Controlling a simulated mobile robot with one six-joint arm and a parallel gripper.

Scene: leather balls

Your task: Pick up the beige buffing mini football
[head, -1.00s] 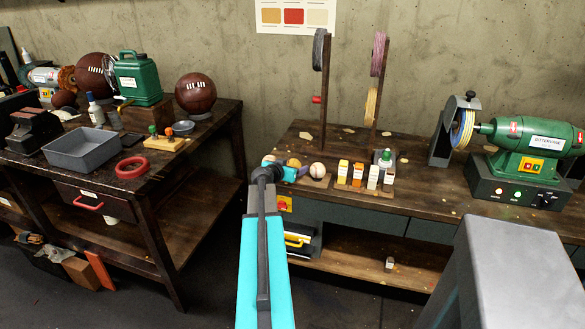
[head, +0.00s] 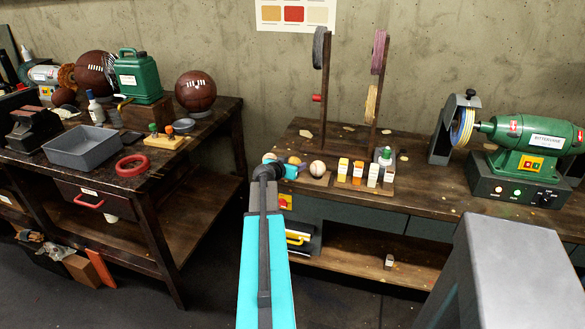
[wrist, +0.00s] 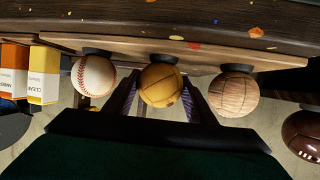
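Several small balls sit in a row on a wooden board. In the wrist view the middle one is a yellow-tan ball with panel seams (wrist: 161,85). On its right is a paler beige, wood-toned ball with dark seams (wrist: 234,94); on its left is a white baseball with red stitching (wrist: 93,76). Which one is called the beige mini football I cannot tell for sure. My gripper (wrist: 160,100) is open, with its fingers on either side of the yellow-tan ball; contact is not clear. In the head view my gripper (head: 291,171) is at the ball row, partly hiding it.
A block stand (head: 366,183) with coloured blocks stands right of the baseball. A rack with discs (head: 376,105) is behind. A green buffing machine (head: 532,145) is at the right. A larger brown football (wrist: 303,135) shows at the wrist view's edge.

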